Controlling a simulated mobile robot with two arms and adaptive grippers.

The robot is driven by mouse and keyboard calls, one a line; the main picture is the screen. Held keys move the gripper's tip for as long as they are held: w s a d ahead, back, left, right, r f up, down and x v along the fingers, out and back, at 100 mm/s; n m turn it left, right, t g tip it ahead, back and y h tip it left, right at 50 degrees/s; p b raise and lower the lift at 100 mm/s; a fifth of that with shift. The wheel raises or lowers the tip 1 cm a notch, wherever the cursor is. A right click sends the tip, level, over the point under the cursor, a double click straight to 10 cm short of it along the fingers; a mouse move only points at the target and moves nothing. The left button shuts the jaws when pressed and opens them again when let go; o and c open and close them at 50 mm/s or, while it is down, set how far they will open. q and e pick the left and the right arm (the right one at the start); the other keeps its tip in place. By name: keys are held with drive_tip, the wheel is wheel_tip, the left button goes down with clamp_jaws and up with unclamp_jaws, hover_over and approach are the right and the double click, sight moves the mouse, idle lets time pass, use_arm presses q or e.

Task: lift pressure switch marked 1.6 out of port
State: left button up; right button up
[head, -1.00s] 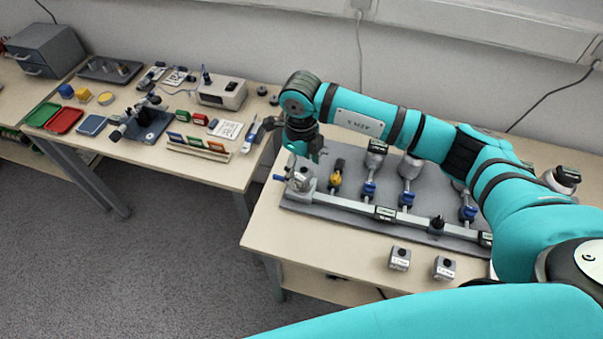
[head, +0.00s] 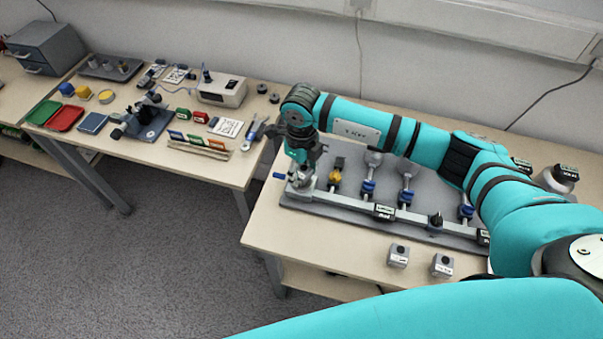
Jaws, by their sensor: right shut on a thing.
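My right gripper (head: 303,165) points down at the left end of the grey pipe rail (head: 340,201). It is shut on a small grey part (head: 301,182) at that end. The fingers cover much of this part, and no 1.6 marking can be read on it. I cannot tell whether it is still seated in its port. Two similar grey switch blocks (head: 398,255) (head: 442,265) with dark tops and white labels stand on the table in front of the rail; their labels are too small to read. My left gripper is out of view.
The rail stands on a grey plate (head: 340,218) with blue-handled valves (head: 368,188), a yellow-bodied valve (head: 335,176) and small displays (head: 384,212). My right arm hides parts behind it. A side table (head: 215,172) at the left holds trays and tools. The table front is mostly clear.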

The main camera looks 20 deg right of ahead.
sight(301, 173)
drive_tip(key=shift+w+r, duration=0.1)
drive_tip(key=shift+r, duration=0.35)
drive_tip(key=shift+s+a+r+b, duration=0.1)
drive_tip(key=shift+s+r+b, duration=0.25)
drive_tip(key=shift+r, duration=0.3)
drive_tip(key=shift+s+a+r+b, duration=0.1)
drive_tip(key=shift+r+b, duration=0.3)
drive_tip(key=shift+r, duration=0.2)
drive_tip(key=s+a+r, duration=0.2)
drive_tip(key=s, duration=0.5)
drive_tip(key=s+a+r, duration=0.3)
drive_tip(key=s, duration=0.4)
drive_tip(key=shift+a+r+b, duration=0.2)
drive_tip(key=shift+r+b, duration=0.1)
drive_tip(key=shift+r, duration=0.05)
drive_tip(key=shift+s, duration=0.1)
